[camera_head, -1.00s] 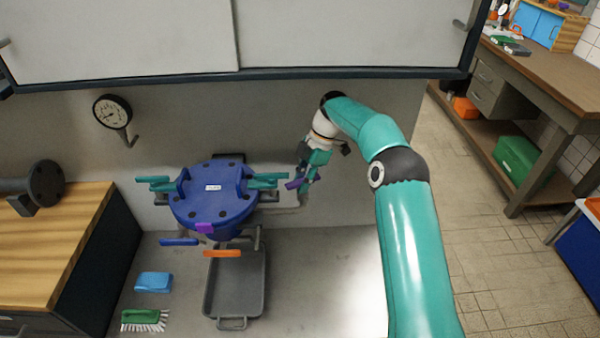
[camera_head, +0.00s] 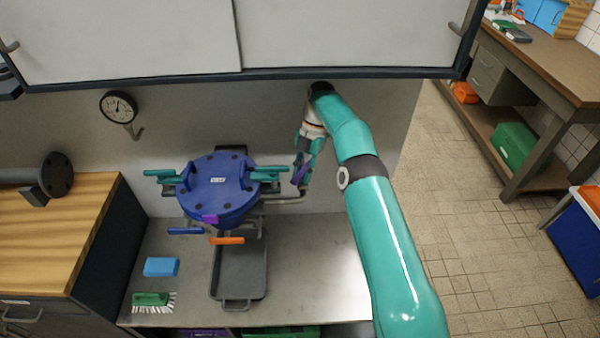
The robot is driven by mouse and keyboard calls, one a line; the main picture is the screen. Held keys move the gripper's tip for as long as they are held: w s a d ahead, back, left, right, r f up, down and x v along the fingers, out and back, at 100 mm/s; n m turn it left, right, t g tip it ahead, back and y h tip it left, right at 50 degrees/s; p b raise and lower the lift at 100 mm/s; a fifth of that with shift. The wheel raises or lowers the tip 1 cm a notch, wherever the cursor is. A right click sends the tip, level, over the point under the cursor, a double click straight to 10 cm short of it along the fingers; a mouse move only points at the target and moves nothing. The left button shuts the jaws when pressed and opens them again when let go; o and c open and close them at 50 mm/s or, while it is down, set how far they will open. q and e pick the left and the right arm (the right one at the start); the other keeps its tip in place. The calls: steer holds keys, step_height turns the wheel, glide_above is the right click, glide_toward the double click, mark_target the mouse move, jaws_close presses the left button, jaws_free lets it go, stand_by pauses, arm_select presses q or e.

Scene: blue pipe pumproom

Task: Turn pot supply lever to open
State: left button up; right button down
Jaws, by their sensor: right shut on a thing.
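My right gripper (camera_head: 303,165) is shut on this lever from above. The lever stands steeply tilted, and the fingers partly hide it. My left gripper is out of view.
A pressure gauge (camera_head: 118,107) hangs on the wall at left. Blue (camera_head: 185,231) and orange (camera_head: 227,241) levers sit below the pot, above a grey tray (camera_head: 240,292). A blue sponge (camera_head: 161,267) and a green brush (camera_head: 152,299) lie at left. A cabinet (camera_head: 350,35) overhangs the pot.

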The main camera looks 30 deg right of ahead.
steer(key=shift+w+d+r, duration=0.15)
steer(key=shift+w+r, duration=0.05)
steer(key=shift+r, duration=0.05)
steer(key=c, duration=1)
jaws_free()
steer(key=shift+f, duration=0.15)
